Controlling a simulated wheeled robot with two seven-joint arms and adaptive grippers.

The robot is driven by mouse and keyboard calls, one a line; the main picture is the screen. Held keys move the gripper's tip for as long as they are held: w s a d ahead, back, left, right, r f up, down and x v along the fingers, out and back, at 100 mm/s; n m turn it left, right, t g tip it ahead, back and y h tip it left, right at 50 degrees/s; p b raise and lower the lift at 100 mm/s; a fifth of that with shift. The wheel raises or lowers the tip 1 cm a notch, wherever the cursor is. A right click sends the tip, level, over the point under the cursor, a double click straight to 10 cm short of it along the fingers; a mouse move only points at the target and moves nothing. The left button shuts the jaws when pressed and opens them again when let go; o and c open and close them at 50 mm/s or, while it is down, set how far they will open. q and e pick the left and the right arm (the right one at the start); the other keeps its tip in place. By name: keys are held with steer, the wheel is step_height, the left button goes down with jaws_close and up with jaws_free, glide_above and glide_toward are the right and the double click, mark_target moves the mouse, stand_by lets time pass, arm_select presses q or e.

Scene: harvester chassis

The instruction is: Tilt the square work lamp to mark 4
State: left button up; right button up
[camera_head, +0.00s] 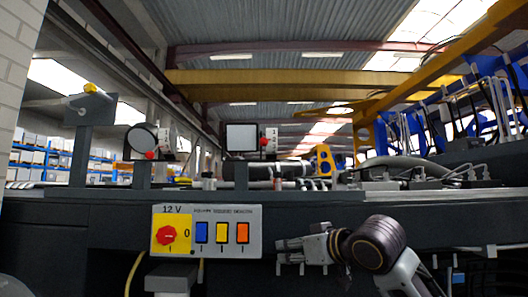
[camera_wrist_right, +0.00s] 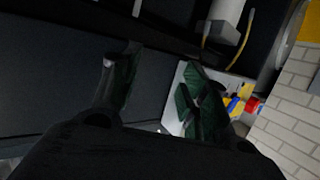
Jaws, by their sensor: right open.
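The square work lamp (camera_head: 241,137) has a dark frame and a pale face, and stands on a post above the dark chassis. A white scale plate (camera_head: 271,140) with a red knob (camera_head: 263,142) is at its right side; its marks are too small to read. My right gripper (camera_head: 283,256) is in front of the chassis, below and to the right of the lamp, pointing left and touching nothing that I can see. In the right wrist view its fingers (camera_wrist_right: 158,75) are apart with nothing between them. My left gripper is not in view.
A round lamp (camera_head: 141,140) with a similar plate stands to the left. A switch panel (camera_head: 206,249) with a red rotary knob (camera_head: 166,235) and blue, yellow and orange switches is left of my right gripper. Hoses (camera_head: 405,165) and fittings lie along the chassis top at right.

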steer(key=s+r+t+y, duration=0.1)
steer(key=s+r, duration=0.3)
steer(key=r, duration=1)
steer(key=n+t+y, duration=0.1)
steer(key=y, duration=0.1)
glide_toward(267, 140)
steer(key=shift+a+v, duration=0.2)
steer(key=shift+v, duration=1)
steer(key=shift+a, duration=0.1)
steer(key=p+x, duration=0.4)
steer(key=x, duration=0.7)
steer(key=shift+w, duration=0.3)
steer(key=shift+p+x, duration=0.35)
steer(key=shift+x, duration=0.65)
steer(key=shift+f, duration=0.15)
steer(key=c, duration=0.8)
jaws_close()
